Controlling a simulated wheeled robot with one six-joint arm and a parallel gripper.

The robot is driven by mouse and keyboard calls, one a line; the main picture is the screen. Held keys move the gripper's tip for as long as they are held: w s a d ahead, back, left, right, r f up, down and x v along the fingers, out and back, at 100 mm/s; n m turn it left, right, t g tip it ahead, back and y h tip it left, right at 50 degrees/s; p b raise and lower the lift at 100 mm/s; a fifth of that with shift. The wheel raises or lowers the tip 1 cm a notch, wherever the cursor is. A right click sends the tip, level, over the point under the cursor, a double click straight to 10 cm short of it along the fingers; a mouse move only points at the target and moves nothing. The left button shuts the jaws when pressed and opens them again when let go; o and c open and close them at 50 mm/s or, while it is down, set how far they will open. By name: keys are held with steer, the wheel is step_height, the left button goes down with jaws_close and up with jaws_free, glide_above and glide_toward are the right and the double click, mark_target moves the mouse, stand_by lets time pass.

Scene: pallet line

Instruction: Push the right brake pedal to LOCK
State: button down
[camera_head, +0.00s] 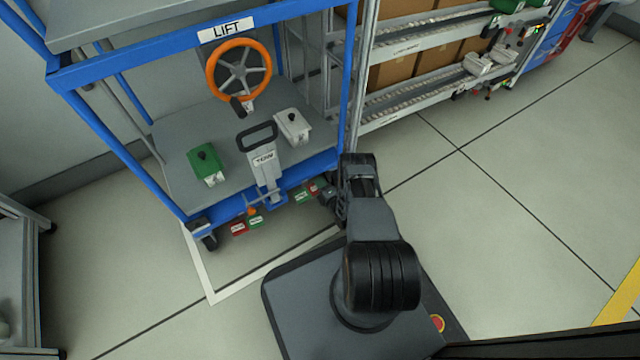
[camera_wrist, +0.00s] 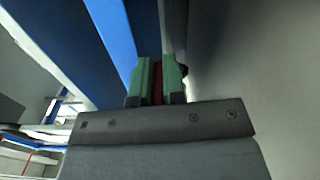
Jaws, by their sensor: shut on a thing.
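The right brake pedal has a green plate (camera_head: 301,197) and a red plate (camera_head: 313,188), low at the front right of the blue lift cart in the head view. Their labels are too small to read. My gripper (camera_head: 327,194) is low beside the red plate; my arm partly covers this spot. In the wrist view my gripper (camera_wrist: 158,82) has its two green-faced fingers close together, with a narrow red piece (camera_wrist: 158,84) between them. It looks like the red plate of the right pedal. How far the pedal is tilted cannot be told.
The cart's blue frame (camera_head: 350,80) rises close to my arm. The left pedal, with red (camera_head: 238,228) and green (camera_head: 256,222) plates, is near the left caster (camera_head: 207,238). An orange steering wheel (camera_head: 239,70) and a handle (camera_head: 258,138) stand above. Floor at right is clear.

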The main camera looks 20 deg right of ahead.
steer(key=shift+a+f+m, duration=0.1)
steer(key=shift+f+m, duration=0.4)
steer(key=shift+m, duration=0.45)
steer(key=shift+f+m, duration=0.45)
steer(key=shift+m, duration=0.5)
steer(key=c, duration=1.2)
jaws_free()
